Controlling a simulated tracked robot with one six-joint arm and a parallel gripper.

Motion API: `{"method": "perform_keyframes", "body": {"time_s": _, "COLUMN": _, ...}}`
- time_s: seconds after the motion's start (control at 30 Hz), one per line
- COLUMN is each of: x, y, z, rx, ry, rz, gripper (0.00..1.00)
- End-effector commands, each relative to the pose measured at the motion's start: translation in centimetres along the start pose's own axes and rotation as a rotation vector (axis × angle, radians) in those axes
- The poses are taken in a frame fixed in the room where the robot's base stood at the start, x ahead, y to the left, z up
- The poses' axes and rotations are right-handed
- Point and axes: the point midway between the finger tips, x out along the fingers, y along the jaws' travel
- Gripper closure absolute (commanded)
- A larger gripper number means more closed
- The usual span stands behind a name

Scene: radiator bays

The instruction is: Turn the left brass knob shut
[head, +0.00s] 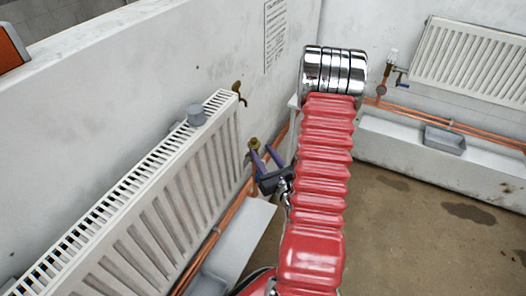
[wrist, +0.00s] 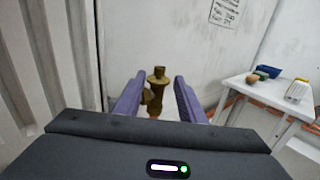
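In the wrist view my gripper (wrist: 157,86) has a finger on each side of the valve, with gaps showing. I cannot tell whether the knob is between the fingertips or just beyond them.
The left white radiator (head: 150,215) runs along the wall, with a grey cap (head: 196,115) on top. Copper pipes (head: 232,212) run below. A white table (wrist: 262,92) with small objects stands at right in the wrist view.

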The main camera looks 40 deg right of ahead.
Motion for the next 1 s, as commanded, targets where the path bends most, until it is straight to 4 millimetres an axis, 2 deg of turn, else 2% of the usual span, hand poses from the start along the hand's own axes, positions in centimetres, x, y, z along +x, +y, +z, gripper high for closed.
{"method": "perform_keyframes", "body": {"time_s": 0.33, "x": -0.1, "y": 0.0, "z": 0.0, "rx": 0.000, "ry": 0.000, "rz": 0.001, "gripper": 0.64}}
{"method": "perform_keyframes", "body": {"time_s": 0.47, "x": -0.3, "y": -0.6, "z": -0.1, "rx": 0.001, "ry": 0.002, "rz": -0.013, "gripper": 0.64}}
{"method": "perform_keyframes", "body": {"time_s": 0.57, "x": -0.8, "y": -1.7, "z": -0.6, "rx": 0.006, "ry": 0.009, "rz": -0.037, "gripper": 0.64}}
{"method": "perform_keyframes", "body": {"time_s": 0.67, "x": -0.7, "y": -3.7, "z": -0.9, "rx": 0.001, "ry": -0.001, "rz": -0.062, "gripper": 0.64}}
{"method": "perform_keyframes", "body": {"time_s": 0.8, "x": 0.5, "y": -6.2, "z": -0.6, "rx": -0.023, "ry": -0.049, "rz": -0.034, "gripper": 0.64}}
{"method": "perform_keyframes", "body": {"time_s": 1.0, "x": 2.3, "y": -8.7, "z": 0.5, "rx": -0.046, "ry": -0.134, "rz": 0.090, "gripper": 0.64}}
